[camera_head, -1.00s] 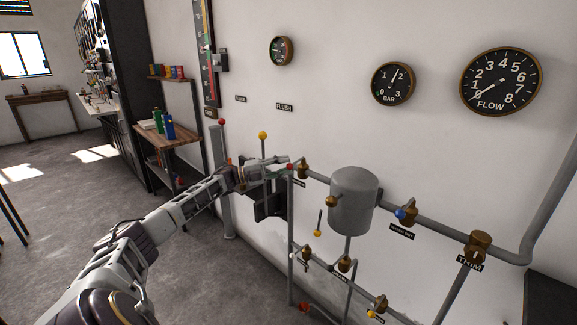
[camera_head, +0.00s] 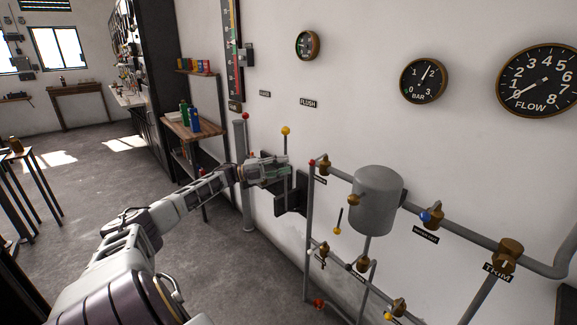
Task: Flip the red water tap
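A tap with a small red knob (camera_head: 312,162) sits at the upper left corner of the pipe frame, beside a brass valve body (camera_head: 325,162). My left gripper (camera_head: 284,166) is left of this knob, with a small gap between them in the picture. Its fingers are small and seen from behind, so I cannot tell whether they are open or shut. Another red handle (camera_head: 318,303) shows low on the pipes, and a red ball (camera_head: 245,116) tops a lever further left. I cannot tell which red one is the water tap. My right gripper is not in view.
A grey tank (camera_head: 377,200) and more valves, one with a blue knob (camera_head: 425,217), are to the right. A yellow-topped lever (camera_head: 286,131) stands behind my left gripper. Round gauges hang on the wall above. The floor at the left is open.

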